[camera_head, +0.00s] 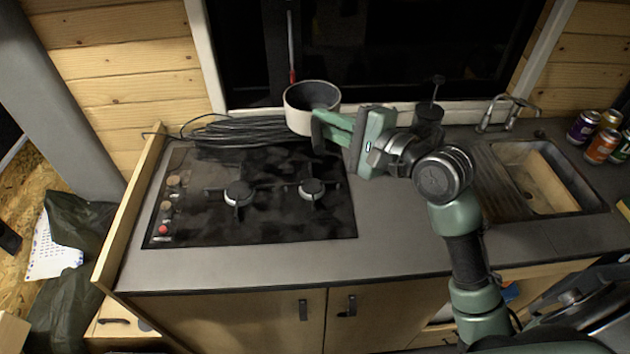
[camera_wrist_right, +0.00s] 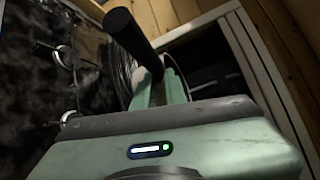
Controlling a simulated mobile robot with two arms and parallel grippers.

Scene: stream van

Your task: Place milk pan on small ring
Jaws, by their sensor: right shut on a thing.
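The milk pan (camera_head: 297,117), cream outside and dark inside, is held up above the back of the black hob (camera_head: 270,225), near the window frame. It looks roughly level. My right gripper (camera_head: 320,122) comes in from the right and is shut on the pan's dark handle. In the right wrist view, the black handle (camera_wrist_right: 128,33) sticks up from between the green fingers (camera_wrist_right: 160,90). The hob has a left ring (camera_head: 239,192) and a right ring (camera_head: 311,188), both bare. The right one looks slightly smaller. My left gripper is not in view.
Coiled black cables (camera_head: 235,132) lie behind the hob. A wooden side board (camera_head: 128,210) borders the counter on the left. A dark container (camera_head: 428,120), a tap (camera_head: 508,108), a sink (camera_head: 545,175) and several cans (camera_head: 600,146) are to the right. The counter front is clear.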

